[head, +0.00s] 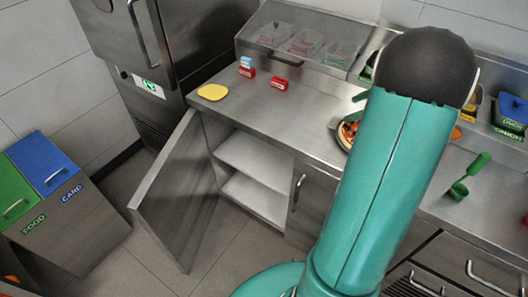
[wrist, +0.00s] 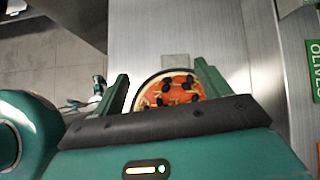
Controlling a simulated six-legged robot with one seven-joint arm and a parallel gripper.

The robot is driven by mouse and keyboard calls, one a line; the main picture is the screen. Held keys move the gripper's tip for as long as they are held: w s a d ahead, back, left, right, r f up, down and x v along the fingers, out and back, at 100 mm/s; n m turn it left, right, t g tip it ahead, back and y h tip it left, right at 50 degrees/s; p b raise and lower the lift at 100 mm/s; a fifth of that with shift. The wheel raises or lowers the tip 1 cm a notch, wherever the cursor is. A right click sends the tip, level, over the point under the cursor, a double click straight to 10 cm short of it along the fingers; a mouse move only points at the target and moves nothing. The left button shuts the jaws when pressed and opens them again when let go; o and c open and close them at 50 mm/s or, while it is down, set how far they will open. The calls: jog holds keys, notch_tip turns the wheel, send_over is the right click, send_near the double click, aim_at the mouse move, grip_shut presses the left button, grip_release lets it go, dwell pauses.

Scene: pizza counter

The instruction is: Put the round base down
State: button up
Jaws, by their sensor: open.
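A round pizza base (wrist: 168,88) with red sauce, dark pieces and pale strips shows in the wrist view, between the two green fingers of my gripper (wrist: 161,69). The fingers are open and spread to either side of it. The near part of the base is hidden behind my gripper body. In the head view, a small part of the base (head: 347,133) shows at the left edge of my arm, on or just above the steel counter (head: 300,105). I cannot tell whether it touches the counter. My arm hides most of the gripper there.
A yellow rounded piece (head: 212,92) and small red boxes (head: 279,83) are on the counter's left part. A cabinet door (head: 175,190) hangs open below. Topping tubs line the back, and a green ladle (head: 468,175) lies at right. Bins (head: 60,200) stand at left.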

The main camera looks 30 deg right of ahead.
jog(key=a+r+n+g, duration=0.1)
jog(key=a+r+n, duration=0.25)
jog(key=a, duration=0.45)
jog(key=a+r+n+g, duration=0.1)
jog(key=a+r+n, duration=0.1)
jog(key=a+n, duration=0.45)
jog(key=a+r+n+g, duration=0.1)
jog(key=a+r+n, duration=0.15)
jog(key=a, duration=0.65)
jog(key=s+a+n+h, duration=0.2)
jog(key=s+a+n, duration=0.3)
jog(key=a+n, duration=0.2)
jog(key=s+a+r+n+t+h, duration=0.1)
jog(key=s+a+n+h, duration=0.1)
jog(key=s+a+n, duration=0.3)
jog(key=a+n, duration=0.3)
jog(key=a, duration=0.2)
jog(key=shift+s+r, duration=0.3)
jog(key=shift+o, duration=0.4)
jog(key=shift+s+a+n, duration=0.25)
jog(key=shift+n, duration=0.4)
jog(key=shift+w, duration=0.1)
